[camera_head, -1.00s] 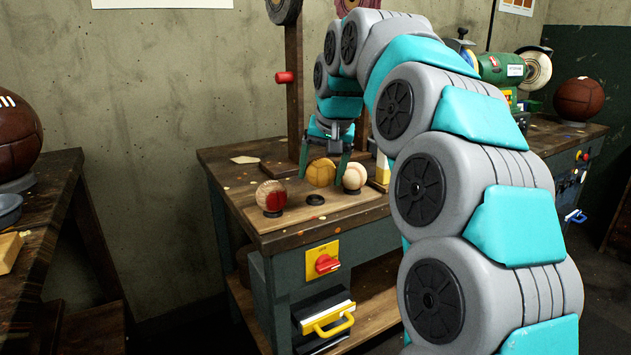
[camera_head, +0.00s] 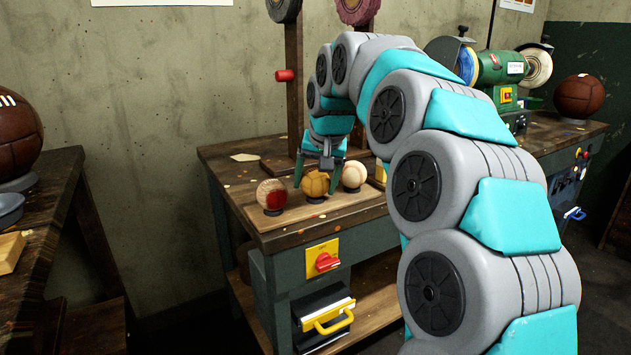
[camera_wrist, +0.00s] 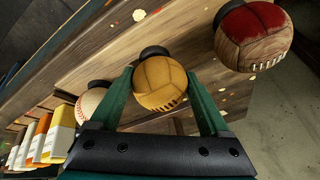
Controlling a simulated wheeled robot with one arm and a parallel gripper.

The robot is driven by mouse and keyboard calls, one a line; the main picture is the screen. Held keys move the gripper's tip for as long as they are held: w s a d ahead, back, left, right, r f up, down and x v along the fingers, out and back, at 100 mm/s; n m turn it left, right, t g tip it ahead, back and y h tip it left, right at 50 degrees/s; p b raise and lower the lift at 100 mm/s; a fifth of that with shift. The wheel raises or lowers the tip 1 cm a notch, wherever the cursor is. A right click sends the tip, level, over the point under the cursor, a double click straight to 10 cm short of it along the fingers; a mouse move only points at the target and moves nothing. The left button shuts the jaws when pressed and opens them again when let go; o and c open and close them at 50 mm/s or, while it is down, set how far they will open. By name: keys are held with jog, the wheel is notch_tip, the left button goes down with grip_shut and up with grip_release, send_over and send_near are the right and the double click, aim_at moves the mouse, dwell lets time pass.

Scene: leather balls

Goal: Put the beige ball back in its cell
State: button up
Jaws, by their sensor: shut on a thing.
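The beige ball (camera_head: 316,184), a mustard-tan leather one with a laced seam, is between the fingers of my gripper (camera_head: 317,178). In the wrist view the ball (camera_wrist: 159,84) has a green finger of my gripper (camera_wrist: 160,76) against each side. A black ring (camera_head: 316,200) is directly under the ball on the bench top; it also shows just past the ball in the wrist view (camera_wrist: 154,51). The ball looks to be at or just above this ring; I cannot tell whether they touch.
A red-and-tan ball (camera_head: 271,195) sits on a black ring to the left. A cream stitched ball (camera_head: 354,174) sits on one to the right, close to my finger. Yellow-and-white blocks (camera_wrist: 58,135) stand beyond it. A post (camera_head: 294,90) rises behind.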

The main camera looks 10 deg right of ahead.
jog(key=o, duration=1)
jog(key=shift+f, duration=0.1)
jog(key=shift+c, duration=0.2)
jog(key=b+v, duration=0.1)
jog(key=v, duration=0.6)
jog(key=shift+r, duration=0.45)
jog(key=shift+w, duration=0.15)
